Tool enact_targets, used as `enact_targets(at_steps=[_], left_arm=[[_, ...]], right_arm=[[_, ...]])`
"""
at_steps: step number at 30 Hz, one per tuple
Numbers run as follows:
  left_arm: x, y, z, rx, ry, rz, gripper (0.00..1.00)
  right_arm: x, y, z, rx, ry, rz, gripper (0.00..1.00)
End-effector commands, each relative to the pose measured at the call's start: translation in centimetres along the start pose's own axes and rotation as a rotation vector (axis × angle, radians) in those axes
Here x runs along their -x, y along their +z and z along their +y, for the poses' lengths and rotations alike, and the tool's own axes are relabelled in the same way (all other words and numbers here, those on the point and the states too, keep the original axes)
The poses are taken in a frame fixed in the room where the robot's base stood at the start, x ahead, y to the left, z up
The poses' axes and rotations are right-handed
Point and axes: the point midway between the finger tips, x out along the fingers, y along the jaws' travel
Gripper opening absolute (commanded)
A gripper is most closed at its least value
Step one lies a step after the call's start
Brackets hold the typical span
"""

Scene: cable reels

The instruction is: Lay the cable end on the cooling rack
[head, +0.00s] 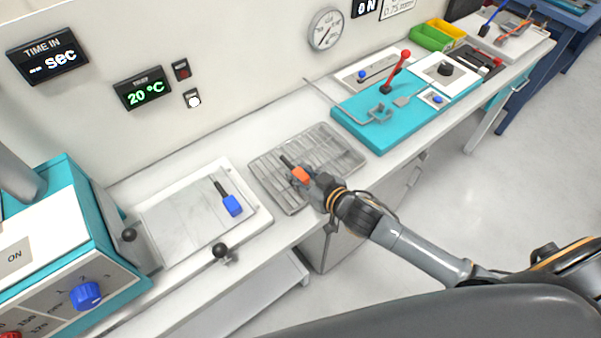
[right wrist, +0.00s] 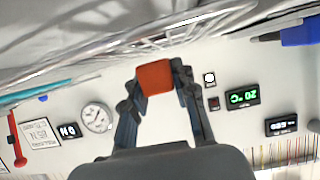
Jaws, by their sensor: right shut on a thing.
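The cooling rack (head: 335,138) is a grey wire grid lying on the white bench in the middle of the head view. My right gripper (head: 309,180) is over the rack's front part, shut on an orange piece with a dark tip, the cable end (head: 299,174). The dark tip points back and left over the wires. In the right wrist view the orange block (right wrist: 154,78) sits between the fingertips, with the rack's wires (right wrist: 110,40) close by. I cannot tell whether the cable end touches the rack. My left gripper is not in view.
A white tray (head: 160,232) left of the rack holds a blue-handled piece with a dark tip (head: 231,203). A teal machine (head: 75,215) stands at far left. A teal fixture (head: 390,135) with a red lever (head: 396,72) is right of the rack.

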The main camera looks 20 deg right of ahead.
Motion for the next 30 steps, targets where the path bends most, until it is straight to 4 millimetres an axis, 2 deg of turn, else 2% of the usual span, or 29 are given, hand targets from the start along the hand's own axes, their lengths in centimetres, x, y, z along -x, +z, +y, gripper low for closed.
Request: enact_targets(at_steps=[13, 14, 17, 26, 30], left_arm=[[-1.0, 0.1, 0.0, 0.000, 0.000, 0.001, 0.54], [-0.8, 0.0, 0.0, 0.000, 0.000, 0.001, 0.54], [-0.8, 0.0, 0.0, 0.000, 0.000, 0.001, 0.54], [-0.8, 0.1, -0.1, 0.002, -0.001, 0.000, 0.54], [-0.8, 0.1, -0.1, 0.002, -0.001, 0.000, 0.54]], right_arm=[[-0.6, 1.4, 0.0, -0.001, 0.001, -0.001, 0.00], [-0.5, 1.2, 0.0, 0.000, 0.001, 0.000, 0.34], [-0.5, 1.2, 0.0, 0.000, 0.001, 0.000, 0.54], [-0.4, 1.2, 0.0, 0.000, 0.001, -0.001, 0.54], [0.5, 1.3, 0.0, -0.001, 0.001, -0.002, 0.54]])
